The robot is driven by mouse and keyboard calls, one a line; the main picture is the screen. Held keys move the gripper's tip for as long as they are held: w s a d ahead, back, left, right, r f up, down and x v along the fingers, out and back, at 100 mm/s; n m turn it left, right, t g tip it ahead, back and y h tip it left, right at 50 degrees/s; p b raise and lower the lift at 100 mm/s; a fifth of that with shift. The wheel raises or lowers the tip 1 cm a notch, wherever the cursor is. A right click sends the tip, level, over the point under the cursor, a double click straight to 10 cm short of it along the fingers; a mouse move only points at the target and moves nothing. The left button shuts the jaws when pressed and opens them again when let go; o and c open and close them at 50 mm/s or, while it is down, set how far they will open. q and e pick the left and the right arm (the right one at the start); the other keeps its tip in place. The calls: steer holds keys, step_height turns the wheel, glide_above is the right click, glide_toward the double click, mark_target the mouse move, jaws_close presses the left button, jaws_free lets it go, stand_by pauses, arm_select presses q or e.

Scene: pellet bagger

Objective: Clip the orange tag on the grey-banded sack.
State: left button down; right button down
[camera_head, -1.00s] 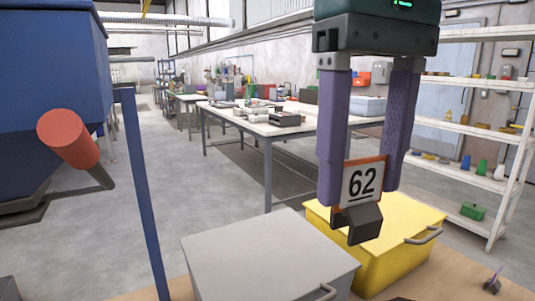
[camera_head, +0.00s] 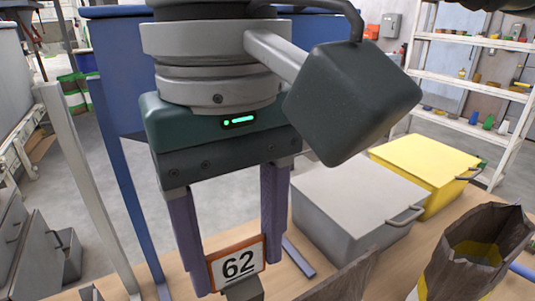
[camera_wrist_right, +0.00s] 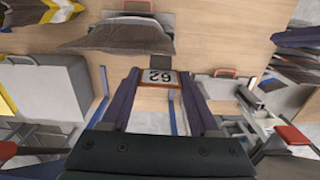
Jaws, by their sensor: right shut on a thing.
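The orange-framed tag (camera_head: 238,263) with a black 62 on white and a dark clip below is held between the purple fingers of my right gripper (camera_head: 236,258). It also shows in the right wrist view (camera_wrist_right: 160,77). A brown sack (camera_head: 343,282) shows partly at the bottom edge, right of the tag and apart from it. In the right wrist view a dark brown sack (camera_wrist_right: 112,38) with a pale grey patch lies beyond the fingertips. A brown sack (camera_head: 480,245) with yellow on it stands open at the right. My left gripper is not in view.
A grey lidded box (camera_head: 345,200) and a yellow lidded box (camera_head: 425,165) stand at the back of the wooden table (camera_head: 415,245). A blue post (camera_head: 125,190) rises at the left. White shelves (camera_head: 465,85) stand far behind. Bare table lies between the grey box and the sacks.

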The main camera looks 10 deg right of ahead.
mark_target(220, 288)
steer(key=shift+s+a+f, duration=0.15)
steer(key=shift+s+a, duration=0.1)
steer(key=shift+a, duration=0.55)
steer(key=shift+f+b, duration=0.8)
steer(key=shift+f, duration=1.5)
step_height(220, 288, down, 3)
steer(key=b, duration=0.4)
steer(key=shift+d+f+b, duration=0.1)
steer(key=shift+f+b, duration=0.4)
steer(key=shift+b, duration=0.45)
